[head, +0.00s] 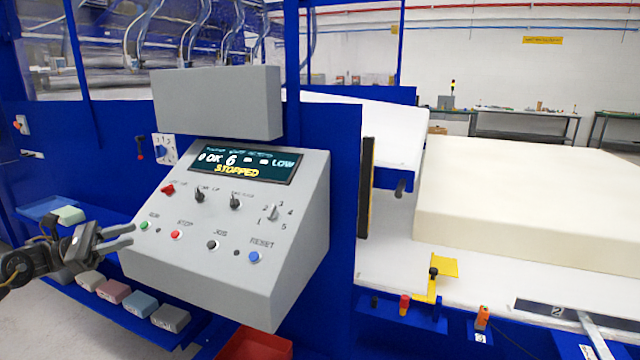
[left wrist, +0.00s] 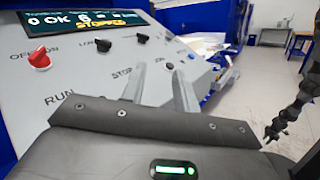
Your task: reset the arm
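My left gripper (head: 132,235) is at the left edge of the grey control panel (head: 300,235), near the green RUN button (head: 145,226). Its two fingers stand apart with nothing between them; they also show apart in the left wrist view (left wrist: 160,85), in front of the panel face. I cannot tell whether they touch the panel. The blue RESET button (head: 254,257) is at the panel's lower right, clear of the gripper. The display (head: 245,161) reads STOPPED.
A red STOP button (head: 176,235) and several knobs share the panel. A grey box (head: 218,103) juts out above it. Coloured foam blocks (head: 113,291) lie on a blue shelf below. A big cream foam block (head: 530,205) is on the white bed at right, behind a yellow bracket (head: 442,267).

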